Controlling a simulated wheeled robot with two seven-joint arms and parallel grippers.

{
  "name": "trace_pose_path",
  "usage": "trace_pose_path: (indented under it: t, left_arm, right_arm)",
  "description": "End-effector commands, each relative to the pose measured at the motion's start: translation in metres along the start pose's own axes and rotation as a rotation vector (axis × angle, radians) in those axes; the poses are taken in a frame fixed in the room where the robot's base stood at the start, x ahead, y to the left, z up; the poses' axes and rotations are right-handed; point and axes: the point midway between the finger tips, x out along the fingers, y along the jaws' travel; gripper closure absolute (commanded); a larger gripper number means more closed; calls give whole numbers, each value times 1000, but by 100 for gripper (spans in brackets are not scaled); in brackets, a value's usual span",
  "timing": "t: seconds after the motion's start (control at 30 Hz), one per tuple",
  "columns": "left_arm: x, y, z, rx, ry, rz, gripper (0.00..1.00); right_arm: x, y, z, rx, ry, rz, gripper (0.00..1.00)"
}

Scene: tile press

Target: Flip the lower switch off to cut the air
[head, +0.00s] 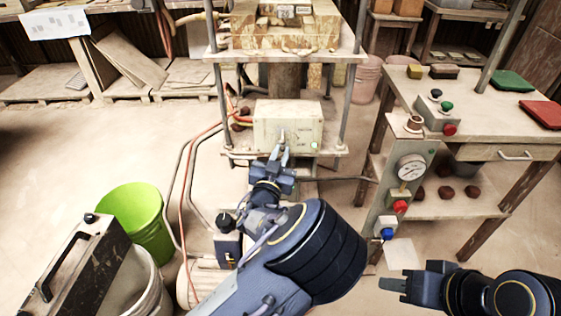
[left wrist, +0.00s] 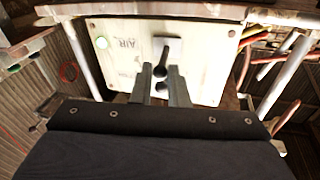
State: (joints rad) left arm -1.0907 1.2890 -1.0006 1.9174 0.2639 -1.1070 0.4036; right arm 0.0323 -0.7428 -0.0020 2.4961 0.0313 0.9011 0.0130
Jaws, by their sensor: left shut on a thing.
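The pale control box (head: 288,124) is mounted low on the press frame, with a green lamp (head: 314,146) at its lower right corner. It fills the top of the left wrist view (left wrist: 200,65), where the box appears upside down relative to the head view and is marked AIR. A dark switch lever (left wrist: 164,55) stands out from a grey plate on its face. My left gripper (head: 281,148) is at the box front, its fingers (left wrist: 160,90) shut on the lever. The fingers partly hide the lever. My right gripper (head: 382,284) is at the lower right, away from the box; its finger gap is unclear.
A gauge panel (head: 409,150) with red and blue knobs stands right of the press, beside a workbench (head: 465,105) with another button box. A green bucket (head: 140,205) stands at the left. Hoses and cables (head: 190,165) run along the press's left side.

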Motion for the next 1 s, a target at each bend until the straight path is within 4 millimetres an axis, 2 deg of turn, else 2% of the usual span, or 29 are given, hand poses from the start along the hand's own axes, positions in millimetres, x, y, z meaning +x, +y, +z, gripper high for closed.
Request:
trace_pose_path:
  t: [0.03,0.6,0.8,1.0]
  left_arm:
    - [-1,1,13,2,34,-5,100]
    - [-3,3,41,116,457,-47,100]
    - [-1,3,45,150,585,-59,100]
    - [1,3,46,178,677,-66,100]
  right_arm:
    - [21,10,11,0,-1,0,64]
    - [160,73,81,0,-1,0,64]
    - [196,90,99,0,0,0,64]
    - [221,101,112,0,0,0,64]
